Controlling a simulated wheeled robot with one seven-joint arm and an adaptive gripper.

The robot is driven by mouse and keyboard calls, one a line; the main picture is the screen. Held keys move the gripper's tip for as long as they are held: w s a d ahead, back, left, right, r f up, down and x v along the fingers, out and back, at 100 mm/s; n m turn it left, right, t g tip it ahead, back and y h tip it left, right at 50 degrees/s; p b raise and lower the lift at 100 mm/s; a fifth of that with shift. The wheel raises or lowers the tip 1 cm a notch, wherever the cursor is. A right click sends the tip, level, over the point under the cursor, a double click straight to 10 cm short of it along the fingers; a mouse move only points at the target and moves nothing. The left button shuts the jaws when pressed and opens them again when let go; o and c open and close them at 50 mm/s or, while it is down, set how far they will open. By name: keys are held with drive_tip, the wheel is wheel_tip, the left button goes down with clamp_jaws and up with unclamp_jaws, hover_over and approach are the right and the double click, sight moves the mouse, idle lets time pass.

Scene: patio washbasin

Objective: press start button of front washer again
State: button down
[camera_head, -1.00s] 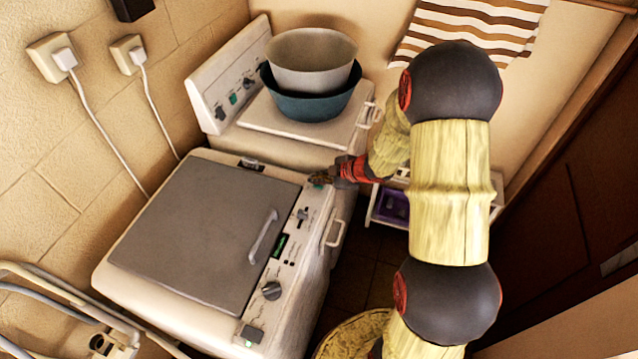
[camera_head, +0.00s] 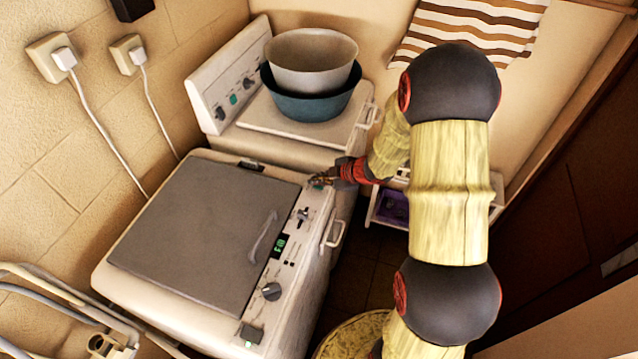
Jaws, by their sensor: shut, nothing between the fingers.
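The front washer (camera_head: 190,235) has a grey lid with a handle and a white control panel along its right side. A small green-lit display (camera_head: 280,245), a dark knob (camera_head: 271,291) and a slider-like control (camera_head: 303,215) sit on the panel. A small greenish button (camera_head: 317,184) is at the panel's far end. My gripper (camera_head: 321,180) is shut, with its tips right at this button. They partly cover it, and I cannot tell whether they touch or press it.
A second washer (camera_head: 262,118) stands behind, with a grey basin (camera_head: 311,60) stacked in a blue basin (camera_head: 309,104) on its lid. A white drawer-like stand with a purple item (camera_head: 393,208) is behind my arm. Dark floor lies right of the front washer.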

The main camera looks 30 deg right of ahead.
sight(318, 186)
drive_tip(key=shift+r, duration=0.1)
drive_tip(key=shift+r+p, duration=0.75)
drive_tip(key=shift+p, duration=0.25)
wheel_tip(318, 186, up, 5)
drive_tip(key=p, duration=0.5)
